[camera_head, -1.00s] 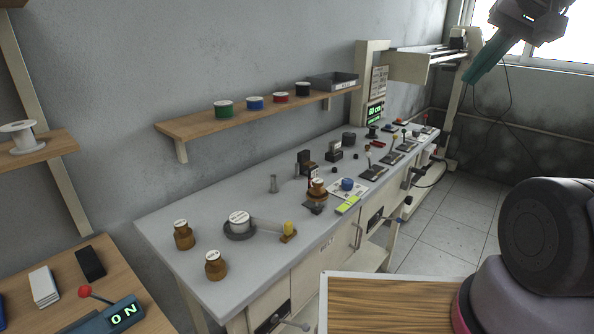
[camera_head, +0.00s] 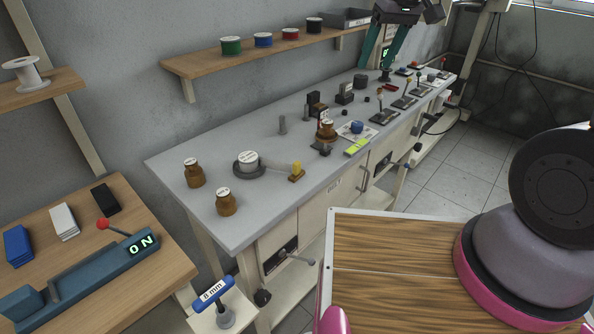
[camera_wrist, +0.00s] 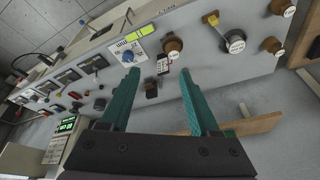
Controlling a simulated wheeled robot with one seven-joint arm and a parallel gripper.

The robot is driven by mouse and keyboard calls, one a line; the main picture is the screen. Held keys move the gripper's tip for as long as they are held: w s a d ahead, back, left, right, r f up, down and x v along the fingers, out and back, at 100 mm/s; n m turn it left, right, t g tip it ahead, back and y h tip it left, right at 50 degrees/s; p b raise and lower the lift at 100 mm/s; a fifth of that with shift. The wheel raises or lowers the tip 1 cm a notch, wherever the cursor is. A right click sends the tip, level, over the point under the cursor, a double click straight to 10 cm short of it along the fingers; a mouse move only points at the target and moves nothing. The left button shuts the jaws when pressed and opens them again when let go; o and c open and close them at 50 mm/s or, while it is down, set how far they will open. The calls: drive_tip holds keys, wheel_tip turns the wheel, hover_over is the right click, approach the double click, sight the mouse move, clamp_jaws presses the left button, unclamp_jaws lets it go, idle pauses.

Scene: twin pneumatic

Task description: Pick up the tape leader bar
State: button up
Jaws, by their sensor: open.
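What looks like the tape leader bar, a small yellow block on a brown stand (camera_head: 297,171), sits on the grey bench at the end of a pale tape strip. The strip runs left to a white-topped reel (camera_head: 249,163) in a dark dish. In the wrist view the yellow bar (camera_wrist: 222,29) shows near the top, right of centre, beyond the fingers. My gripper (camera_head: 377,66) has two teal fingers, apart and empty, seen over the back part of the bench, well away from the bar. Its fingers (camera_wrist: 159,72) also show spread in the wrist view.
Brown jars (camera_head: 194,173) stand left of the reel on the bench (camera_head: 240,215). Several devices and levers (camera_head: 384,117) fill its far half. A wooden shelf (camera_head: 210,62) with coloured spools runs along the wall. The bench front near the bar is clear.

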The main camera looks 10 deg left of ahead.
drive_tip(key=a+f+n+g, duration=0.1)
drive_tip(key=a+f+n, duration=0.2)
drive_tip(key=a+f, duration=0.45)
drive_tip(key=n+g, duration=0.1)
drive_tip(key=n, duration=0.3)
hover_over(297, 163)
drive_tip(key=shift+h, duration=0.4)
drive_tip(key=f, duration=1.4)
drive_tip(key=shift+d+f, duration=0.2)
drive_tip(key=shift+d, duration=0.05)
drive_tip(key=f, duration=0.5)
drive_tip(key=shift+w+a+f, duration=0.1)
drive_tip(key=shift+a+f, duration=0.25)
clamp_jaws()
